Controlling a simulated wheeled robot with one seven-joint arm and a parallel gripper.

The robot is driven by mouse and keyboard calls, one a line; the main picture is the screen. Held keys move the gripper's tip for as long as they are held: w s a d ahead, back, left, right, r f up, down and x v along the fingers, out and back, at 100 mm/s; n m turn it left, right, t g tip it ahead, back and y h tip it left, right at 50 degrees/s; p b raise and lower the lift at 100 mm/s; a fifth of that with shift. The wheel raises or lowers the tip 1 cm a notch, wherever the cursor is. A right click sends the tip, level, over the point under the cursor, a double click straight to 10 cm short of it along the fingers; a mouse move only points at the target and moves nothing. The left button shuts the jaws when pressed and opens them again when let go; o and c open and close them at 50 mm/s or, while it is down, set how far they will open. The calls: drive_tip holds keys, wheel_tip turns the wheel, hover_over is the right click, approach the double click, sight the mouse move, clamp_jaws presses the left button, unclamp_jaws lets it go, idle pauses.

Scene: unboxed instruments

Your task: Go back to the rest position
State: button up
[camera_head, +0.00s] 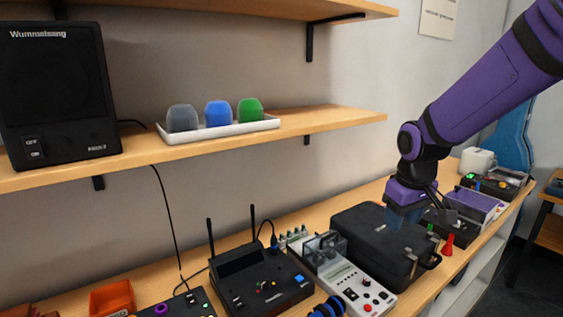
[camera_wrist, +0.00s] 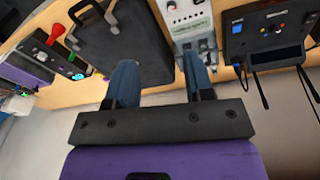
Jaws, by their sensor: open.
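My gripper (camera_head: 407,212) is at the end of my purple arm on the right of the head view, over the right part of a black case (camera_head: 372,240). In the wrist view my gripper (camera_wrist: 160,80) shows two blue fingers spread apart with nothing between them. The black case (camera_wrist: 115,40) lies beyond the fingers, with its handle toward the upper left. I cannot tell whether a fingertip touches the case.
A white-grey instrument (camera_head: 345,280) and a black device with antennas (camera_head: 258,280) stand left of the case. A red cone (camera_head: 447,245), a purple box (camera_head: 478,203) and a white mug (camera_head: 477,160) are to the right. A shelf (camera_head: 340,117) holds a tray of coloured foam covers.

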drive_tip(key=s+d+r+m+t, duration=0.1)
drive_tip(key=s+d+r+m, duration=0.1)
drive_tip(key=s+r, duration=0.4)
drive_tip(key=s+d+r+m+t, duration=0.2)
drive_tip(key=s+r, duration=0.4)
drive_tip(key=s, duration=1)
drive_tip(key=shift+r+t, duration=0.3)
drive_tip(key=n+g, duration=0.5)
drive_tip(key=n, duration=0.5)
hover_over(367, 278)
wheel_tip(367, 278, down, 25)
wheel_tip(367, 278, down, 10)
drive_tip(key=shift+s+f, duration=0.1)
drive_tip(key=shift+f, duration=0.05)
